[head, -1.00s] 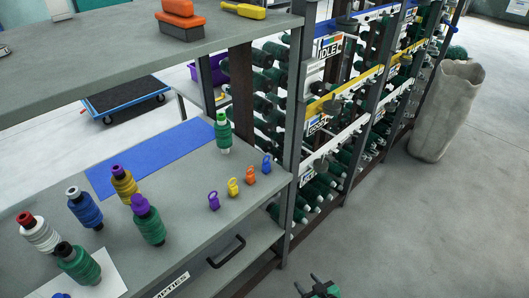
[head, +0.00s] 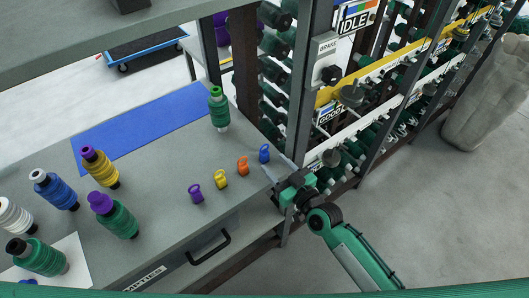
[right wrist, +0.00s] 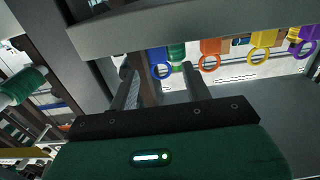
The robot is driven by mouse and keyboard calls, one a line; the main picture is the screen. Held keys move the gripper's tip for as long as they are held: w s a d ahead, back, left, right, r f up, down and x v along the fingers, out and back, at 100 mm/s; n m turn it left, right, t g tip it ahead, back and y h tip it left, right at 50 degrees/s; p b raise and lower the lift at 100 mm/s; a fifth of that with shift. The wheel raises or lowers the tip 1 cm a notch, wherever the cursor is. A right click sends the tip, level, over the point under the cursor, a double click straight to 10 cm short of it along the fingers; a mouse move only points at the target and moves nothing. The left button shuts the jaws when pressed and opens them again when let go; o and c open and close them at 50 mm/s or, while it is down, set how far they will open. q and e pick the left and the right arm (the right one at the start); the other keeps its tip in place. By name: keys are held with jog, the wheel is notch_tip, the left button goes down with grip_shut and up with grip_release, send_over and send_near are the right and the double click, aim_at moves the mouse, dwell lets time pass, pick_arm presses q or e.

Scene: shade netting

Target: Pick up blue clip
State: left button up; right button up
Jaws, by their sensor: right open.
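The blue clip (head: 264,153) stands on the grey bench top near its right end, at the right end of a row of clips. In the right wrist view the blue clip (right wrist: 160,60) appears between my fingers, beyond their tips. My right gripper (head: 274,174) is open and empty beside the bench's right edge, just short of the clip. Its two fingers (right wrist: 159,72) stand apart in the right wrist view. I see no contact with the clip. My left gripper is not in view.
Orange (head: 242,165), yellow (head: 220,179) and purple (head: 195,193) clips stand left of the blue one. A green spool (head: 218,112) stands behind, by a blue mat (head: 140,133). A rack post (head: 303,90) rises close right of the clip. Several spools stand at left.

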aim_at(266, 155)
jog(key=shift+x, duration=1.25)
jog(key=shift+w+a, duration=0.2)
jog(key=shift+w, duration=0.2)
jog(key=p+x, duration=0.1)
jog(key=x, duration=0.3)
jog(key=shift+w, duration=0.1)
jog(key=shift+w+a, duration=0.15)
jog(key=shift+a, duration=0.05)
jog(key=shift+c, duration=0.7)
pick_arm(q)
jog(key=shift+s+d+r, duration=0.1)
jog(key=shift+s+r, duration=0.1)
pick_arm(e)
jog(key=c, duration=0.9)
